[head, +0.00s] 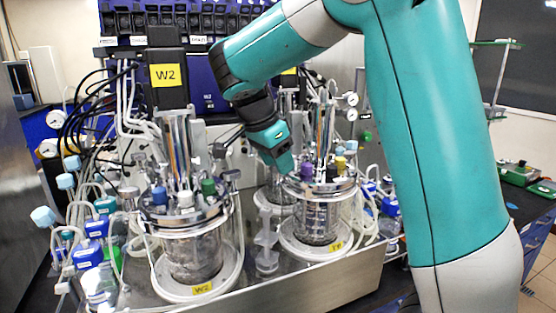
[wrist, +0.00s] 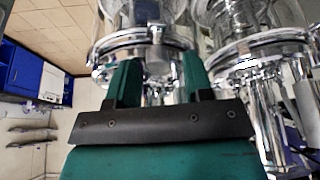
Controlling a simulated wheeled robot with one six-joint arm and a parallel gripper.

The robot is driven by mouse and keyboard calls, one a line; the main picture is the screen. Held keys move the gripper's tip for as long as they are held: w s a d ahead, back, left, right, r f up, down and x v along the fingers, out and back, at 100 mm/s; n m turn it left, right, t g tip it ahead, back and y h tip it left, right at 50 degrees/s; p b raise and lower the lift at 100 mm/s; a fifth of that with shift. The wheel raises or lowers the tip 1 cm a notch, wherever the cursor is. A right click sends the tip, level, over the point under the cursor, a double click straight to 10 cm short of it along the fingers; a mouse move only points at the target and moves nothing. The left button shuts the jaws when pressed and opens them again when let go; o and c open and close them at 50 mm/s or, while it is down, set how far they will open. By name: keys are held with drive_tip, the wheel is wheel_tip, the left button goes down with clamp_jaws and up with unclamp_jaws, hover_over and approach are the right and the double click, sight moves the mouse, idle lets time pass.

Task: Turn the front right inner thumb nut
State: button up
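The right front glass vessel (head: 318,222) has a metal head plate (head: 318,186) with purple and yellow caps. My gripper (head: 285,172) reaches down to the left edge of that plate. In the wrist view my gripper (wrist: 158,72) has its two green fingers apart. A small metal cylinder, perhaps the thumb nut (wrist: 157,62), shows between the fingers at a vessel's metal rim (wrist: 120,46). I see no clear contact between fingers and cylinder. The nut is too small or hidden to make out in the head view.
The left front vessel (head: 192,250), labelled W2, stands close by with tubes and caps on top. Another vessel (head: 276,196) stands behind, partly hidden by my gripper. Blue-capped bottles (head: 95,227) and tubing crowd the left. A second metal rim (wrist: 255,50) is close in the wrist view.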

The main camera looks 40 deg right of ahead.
clamp_jaws()
drive_tip(key=m+g, duration=0.1)
drive_tip(key=m, duration=0.2)
drive_tip(key=shift+f, duration=0.1)
drive_tip(key=shift+m+g, duration=0.3)
drive_tip(key=shift+m, duration=0.4)
drive_tip(key=shift+o, duration=0.2)
unclamp_jaws()
wheel_tip(320, 180, up, 20)
drive_tip(key=p, duration=1.4)
